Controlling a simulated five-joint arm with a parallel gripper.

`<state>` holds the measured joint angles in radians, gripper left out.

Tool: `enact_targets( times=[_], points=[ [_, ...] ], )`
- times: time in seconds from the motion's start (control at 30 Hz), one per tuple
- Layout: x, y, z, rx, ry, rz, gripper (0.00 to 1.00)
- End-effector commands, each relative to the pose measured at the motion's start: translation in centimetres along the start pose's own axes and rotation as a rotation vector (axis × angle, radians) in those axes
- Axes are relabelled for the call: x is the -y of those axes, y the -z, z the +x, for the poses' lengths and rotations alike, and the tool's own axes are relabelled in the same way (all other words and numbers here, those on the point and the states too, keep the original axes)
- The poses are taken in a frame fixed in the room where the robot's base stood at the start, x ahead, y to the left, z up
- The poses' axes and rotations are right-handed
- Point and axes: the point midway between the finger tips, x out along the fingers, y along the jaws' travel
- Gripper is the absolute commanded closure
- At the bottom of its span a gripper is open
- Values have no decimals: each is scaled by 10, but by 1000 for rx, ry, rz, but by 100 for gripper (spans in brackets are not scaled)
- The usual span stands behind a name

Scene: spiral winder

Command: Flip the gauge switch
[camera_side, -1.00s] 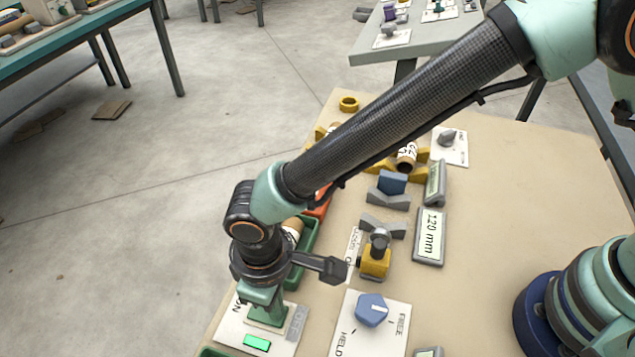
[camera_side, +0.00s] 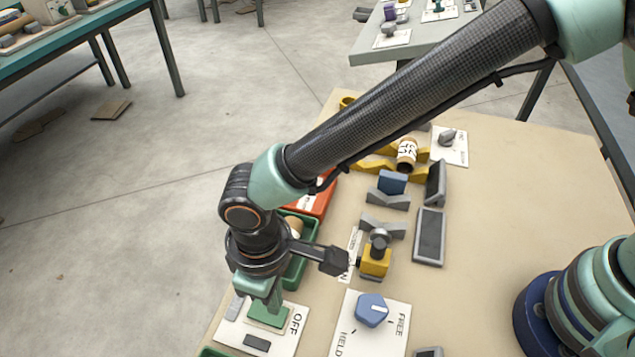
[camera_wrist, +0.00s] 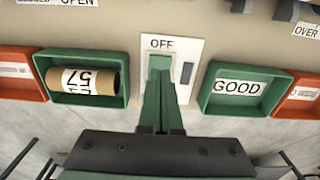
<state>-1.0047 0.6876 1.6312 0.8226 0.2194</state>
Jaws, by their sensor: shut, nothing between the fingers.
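The gauge switch is a green block (camera_side: 268,316) on a white plate (camera_side: 287,343) at the bottom left of the side view. OFF shows on the plate's right side, and a grey slab (camera_side: 235,306) lies at its left. The plate's small indicator (camera_side: 256,342) is dark. My gripper (camera_side: 266,300) is shut and empty, pointing down with its fingertips at the green block; I cannot tell if they touch. In the wrist view, the shut fingers (camera_wrist: 160,95) reach the green block (camera_wrist: 160,62) below the OFF label.
Two display panels (camera_side: 429,236) (camera_side: 435,183) are dark. A blue knob (camera_side: 371,310) marked HELD and FREE stands right of the switch. In the wrist view, green trays (camera_wrist: 126,88) (camera_wrist: 205,100) flank the plate; the left one holds a cardboard tube (camera_wrist: 92,80).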

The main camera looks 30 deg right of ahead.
Motion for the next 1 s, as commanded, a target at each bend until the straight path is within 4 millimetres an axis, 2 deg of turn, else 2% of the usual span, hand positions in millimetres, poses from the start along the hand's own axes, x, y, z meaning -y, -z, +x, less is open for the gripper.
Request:
enact_targets(
  times=[0.5,0.9,1.0],
  points=[
    [0,0,-38,-2,0,0,100],
    [0,0,-42,0,0,0,100],
    [-6,0,-47,-8,2,11,100]
  ],
)
